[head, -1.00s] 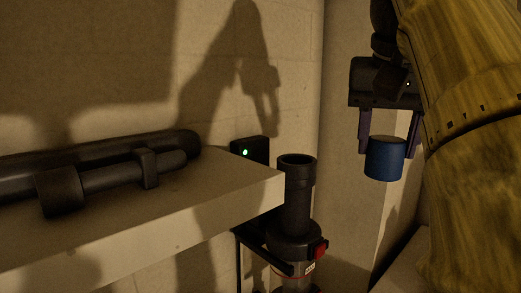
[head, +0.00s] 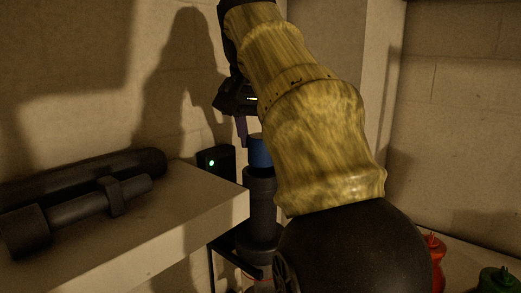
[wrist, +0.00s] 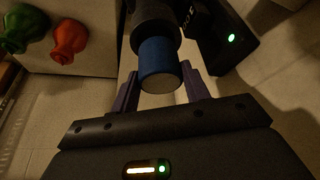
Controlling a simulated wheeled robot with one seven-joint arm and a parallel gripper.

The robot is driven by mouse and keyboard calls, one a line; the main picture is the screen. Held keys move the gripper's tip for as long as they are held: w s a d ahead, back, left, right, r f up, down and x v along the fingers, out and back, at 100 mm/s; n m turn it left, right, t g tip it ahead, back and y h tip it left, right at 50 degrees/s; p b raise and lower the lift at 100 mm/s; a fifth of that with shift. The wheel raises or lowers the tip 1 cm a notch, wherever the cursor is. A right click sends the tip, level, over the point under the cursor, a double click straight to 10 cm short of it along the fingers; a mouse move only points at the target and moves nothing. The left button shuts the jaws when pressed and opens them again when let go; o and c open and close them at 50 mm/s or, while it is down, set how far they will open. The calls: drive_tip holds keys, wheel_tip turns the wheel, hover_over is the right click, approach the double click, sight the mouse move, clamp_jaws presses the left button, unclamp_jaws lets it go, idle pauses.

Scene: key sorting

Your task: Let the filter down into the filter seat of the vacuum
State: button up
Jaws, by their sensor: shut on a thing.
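The filter is a blue cylinder (head: 260,150), upright just over the open top of the vacuum's dark tube (head: 262,190). Its lower edge meets the tube's rim in the head view; I cannot tell whether it has entered. In the wrist view the filter (wrist: 158,62) shows its pale end toward me, with the dark tube (wrist: 153,14) directly beyond. My gripper (wrist: 158,72) is shut on the filter, one purple finger on each side. In the head view my arm hides one finger and part of the filter; the inside of the seat is hidden.
A pale shelf (head: 150,235) with a dark vacuum attachment (head: 85,195) lies left of the tube. A black box with a green light (head: 215,160) is on the wall close behind. Red (head: 434,250) and green (head: 497,280) objects stand at lower right.

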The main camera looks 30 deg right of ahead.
drive_tip(key=shift+f, duration=0.15)
drive_tip(key=shift+f, duration=1.65)
drive_tip(key=o, duration=1.1)
drive_tip(key=shift+c, duration=0.2)
drive_tip(key=p+v, duration=0.2)
drive_tip(key=v, duration=1)
drive_tip(key=shift+d, duration=0.1)
